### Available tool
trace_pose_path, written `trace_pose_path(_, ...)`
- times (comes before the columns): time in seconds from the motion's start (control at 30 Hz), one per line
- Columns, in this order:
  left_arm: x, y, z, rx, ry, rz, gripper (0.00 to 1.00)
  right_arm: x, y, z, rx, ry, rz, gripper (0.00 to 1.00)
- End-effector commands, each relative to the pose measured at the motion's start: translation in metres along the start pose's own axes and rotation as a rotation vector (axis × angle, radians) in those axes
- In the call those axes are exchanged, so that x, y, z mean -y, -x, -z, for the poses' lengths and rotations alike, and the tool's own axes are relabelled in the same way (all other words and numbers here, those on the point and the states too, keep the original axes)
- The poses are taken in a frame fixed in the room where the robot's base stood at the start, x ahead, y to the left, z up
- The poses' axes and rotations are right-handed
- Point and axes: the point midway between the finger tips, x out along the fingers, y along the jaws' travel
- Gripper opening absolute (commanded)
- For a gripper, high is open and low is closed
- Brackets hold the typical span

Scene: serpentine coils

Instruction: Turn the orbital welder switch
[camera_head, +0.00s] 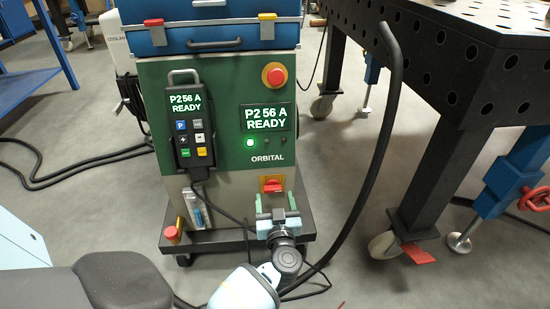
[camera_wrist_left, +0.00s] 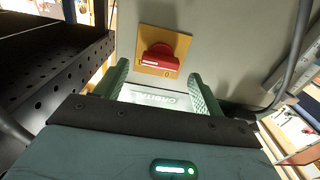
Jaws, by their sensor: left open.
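The orbital welder (camera_head: 218,120) is a green and grey cabinet in the middle of the head view. Its switch (camera_head: 272,186) is a red knob on a yellow plate, low on the front. In the left wrist view the switch (camera_wrist_left: 158,57) is ahead, its red handle lying roughly crosswise, with a 0 mark at the plate's lower right. My left gripper (camera_head: 276,199) is open and empty, just in front of and slightly below the knob. Its two green fingers (camera_wrist_left: 160,70) stand apart on either side below the plate, not visibly touching the knob. My right gripper is not in view.
The cabinet's display (camera_head: 265,118) and hanging pendant (camera_head: 188,120) read "P256 A READY". A red stop button (camera_head: 274,76) sits above the display. A thick black hose (camera_head: 362,170) curves down right of the cabinet. A perforated table (camera_head: 460,60) stands at the right.

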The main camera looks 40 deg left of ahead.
Motion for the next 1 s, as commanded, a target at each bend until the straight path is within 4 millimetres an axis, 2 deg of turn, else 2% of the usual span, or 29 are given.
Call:
trace_pose_path(0.03,0.0,-0.008,-0.002,-0.002,-0.002,0.0,0.69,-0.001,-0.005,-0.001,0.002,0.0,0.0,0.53)
trace_pose_path(0.2,0.0,-0.022,-0.001,-0.001,-0.002,0.0,0.69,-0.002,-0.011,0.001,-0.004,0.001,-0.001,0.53)
trace_pose_path(0.57,0.0,-0.026,0.0,0.0,-0.001,0.0,0.68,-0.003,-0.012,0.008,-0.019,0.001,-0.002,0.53)
trace_pose_path(0.9,0.0,-0.026,0.0,0.0,-0.001,0.0,0.24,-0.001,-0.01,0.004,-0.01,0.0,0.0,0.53)
trace_pose_path(1.0,0.0,-0.026,0.0,0.0,0.001,0.0,0.24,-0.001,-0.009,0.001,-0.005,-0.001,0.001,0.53)
